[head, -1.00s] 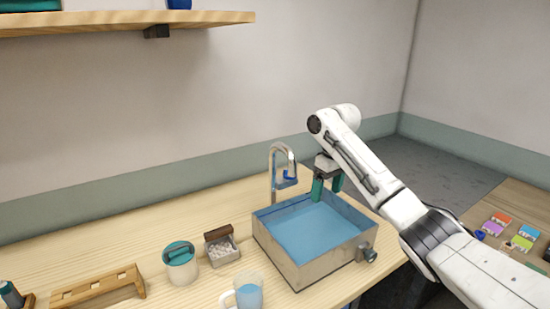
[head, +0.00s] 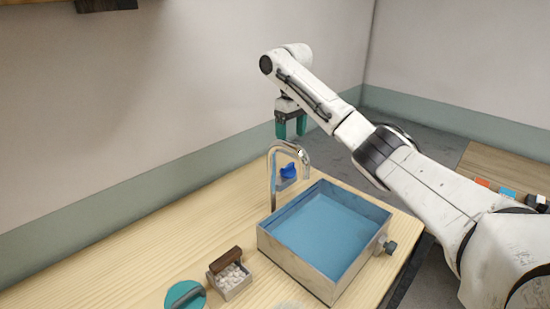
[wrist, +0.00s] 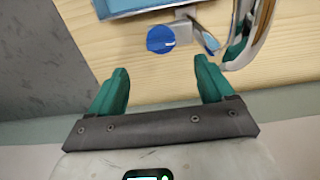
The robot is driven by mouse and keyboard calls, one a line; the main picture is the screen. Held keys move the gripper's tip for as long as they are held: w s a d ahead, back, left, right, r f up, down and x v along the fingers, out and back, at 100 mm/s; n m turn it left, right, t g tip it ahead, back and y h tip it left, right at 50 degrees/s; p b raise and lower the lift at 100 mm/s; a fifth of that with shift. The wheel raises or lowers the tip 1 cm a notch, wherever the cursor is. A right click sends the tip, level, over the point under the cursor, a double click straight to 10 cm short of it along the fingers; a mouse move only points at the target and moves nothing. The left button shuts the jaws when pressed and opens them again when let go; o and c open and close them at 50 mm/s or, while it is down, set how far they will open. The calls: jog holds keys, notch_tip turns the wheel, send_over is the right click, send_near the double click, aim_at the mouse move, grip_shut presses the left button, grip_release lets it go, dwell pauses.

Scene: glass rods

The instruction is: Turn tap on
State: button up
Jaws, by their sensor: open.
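The tap is a curved chrome spout (head: 273,178) at the far left side of a basin in the head view; it also shows in the wrist view (wrist: 262,32). A blue knob (head: 288,172) on a grey mount is beside the spout; it also shows in the wrist view (wrist: 160,38). My gripper (head: 291,127) is open and empty, above and behind the tap, with its teal fingers pointing down. In the wrist view, the knob lies just beyond the gap between the fingertips (wrist: 162,66), apart from them.
The metal basin (head: 297,277) has a blue interior and a side knob (head: 390,247). A small box of white pieces (head: 232,281) and a teal-lidded jar (head: 186,295) stand at front left. The wooden counter (head: 200,225) is clear left of the tap.

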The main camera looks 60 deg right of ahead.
aim_at(288, 165)
jog(key=f, duration=1)
jog(key=shift+w+f, duration=0.3)
jog(key=shift+w, duration=0.05)
jog(key=shift+c, duration=0.4)
jog(key=c, duration=1)
jog(key=shift+o, duration=0.2)
